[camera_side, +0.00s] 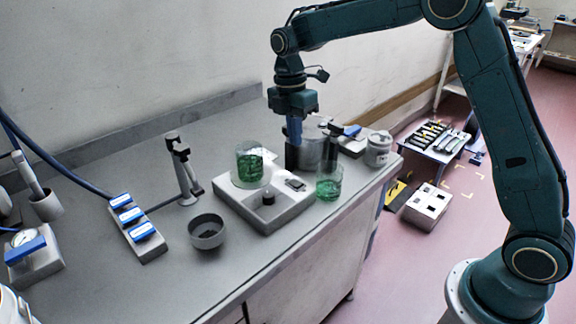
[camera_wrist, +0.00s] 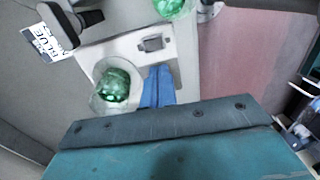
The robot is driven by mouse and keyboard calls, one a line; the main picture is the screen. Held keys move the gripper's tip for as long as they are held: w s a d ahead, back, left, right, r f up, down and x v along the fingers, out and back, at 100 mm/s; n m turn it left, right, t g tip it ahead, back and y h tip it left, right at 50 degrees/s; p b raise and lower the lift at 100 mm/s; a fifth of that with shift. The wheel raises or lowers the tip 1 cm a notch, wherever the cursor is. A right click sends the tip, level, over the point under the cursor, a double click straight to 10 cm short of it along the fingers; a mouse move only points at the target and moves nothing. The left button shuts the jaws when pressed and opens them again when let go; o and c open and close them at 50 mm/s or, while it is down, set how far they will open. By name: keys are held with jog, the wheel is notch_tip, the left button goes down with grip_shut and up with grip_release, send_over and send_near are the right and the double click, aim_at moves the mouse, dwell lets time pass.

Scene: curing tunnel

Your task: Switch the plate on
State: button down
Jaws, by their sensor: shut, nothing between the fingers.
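The plate (camera_side: 287,214) is a pale box on the bench, with a dark knob (camera_side: 268,198) and a small switch (camera_side: 295,184) on its top. In the wrist view the plate (camera_wrist: 127,47) shows with the switch (camera_wrist: 153,43) just beyond my fingertips; its setting is too small to tell. A glass beaker with green contents (camera_side: 249,167) stands on the plate and also shows in the wrist view (camera_wrist: 113,86). My gripper (camera_side: 294,141) is shut and empty, pointing down above the plate. Its blue fingers (camera_wrist: 158,72) cover part of the plate; the knob is hidden there.
A second beaker with green contents (camera_side: 328,184) stands close right of the plate. A bowl (camera_side: 206,232), a stand (camera_side: 186,172) and a blue-topped strip (camera_side: 136,227) are left.

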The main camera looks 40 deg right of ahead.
aim_at(299, 184)
jog(key=f, duration=0.3)
jog(key=s+f, duration=0.1)
jog(key=f, duration=0.6)
jog(key=shift+s+f, duration=0.2)
jog(key=shift+f, duration=0.2)
jog(key=shift+s+f, duration=0.1)
jog(key=shift+f, duration=0.15)
jog(key=shift+w+r, duration=0.15)
jog(key=shift+w, duration=0.65)
jog(key=shift+r, duration=0.2)
notch_tip(299, 184, up, 14)
jog(key=w, duration=0.1)
jog(key=shift+w+f, duration=0.15)
jog(key=shift+w, duration=0.25)
